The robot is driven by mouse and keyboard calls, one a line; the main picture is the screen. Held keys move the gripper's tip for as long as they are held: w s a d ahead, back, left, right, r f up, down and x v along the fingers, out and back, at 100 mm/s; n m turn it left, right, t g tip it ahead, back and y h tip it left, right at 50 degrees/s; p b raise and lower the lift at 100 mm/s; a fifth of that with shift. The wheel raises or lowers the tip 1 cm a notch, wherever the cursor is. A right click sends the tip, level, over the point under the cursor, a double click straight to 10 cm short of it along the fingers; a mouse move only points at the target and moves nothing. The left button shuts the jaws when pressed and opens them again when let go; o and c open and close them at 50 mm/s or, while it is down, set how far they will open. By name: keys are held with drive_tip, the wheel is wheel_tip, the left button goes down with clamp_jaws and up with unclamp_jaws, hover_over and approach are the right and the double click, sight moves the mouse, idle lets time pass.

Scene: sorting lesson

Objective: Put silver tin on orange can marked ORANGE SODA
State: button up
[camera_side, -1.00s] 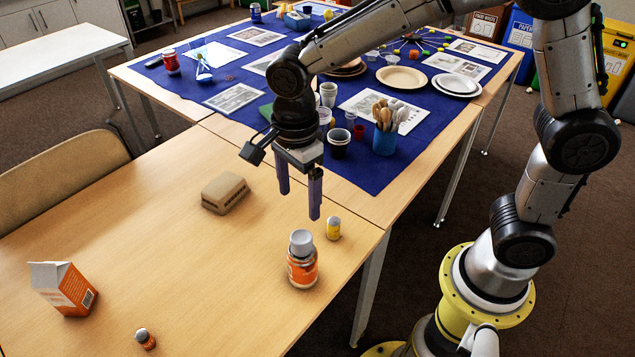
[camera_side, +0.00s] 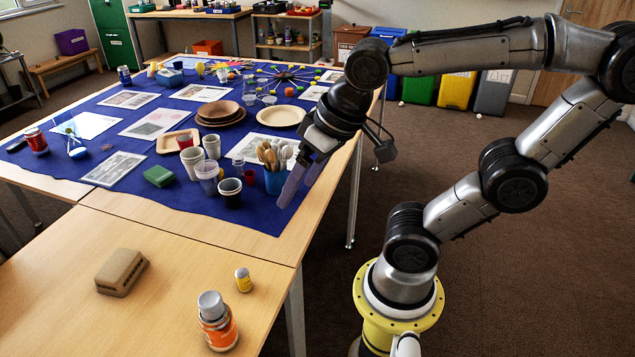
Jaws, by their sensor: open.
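The orange can (camera_side: 219,333) stands upright near the right edge of the bare wooden table. The silver tin (camera_side: 210,304) sits upright on top of it, touching it. Any lettering on the can is too small to read. My gripper (camera_side: 298,191) is open and empty, with its two purple fingers pointing down and to the left. It is well behind and above the can, in front of the blue cup of wooden spoons (camera_side: 278,182) at the blue cloth's right edge.
A small yellow-and-grey cylinder (camera_side: 243,281) stands close behind the can. A brown block (camera_side: 121,272) lies to the left. The blue cloth (camera_side: 225,208) behind holds cups, plates and sheets. The wooden table between block and can is clear.

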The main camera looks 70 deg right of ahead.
drive_tip(key=s+n, duration=0.1)
drive_tip(key=s+d+n, duration=0.1)
drive_tip(key=shift+s+f+n+t, duration=0.2)
drive_tip(key=shift+n+t, duration=0.1)
drive_tip(key=shift+n, duration=0.1)
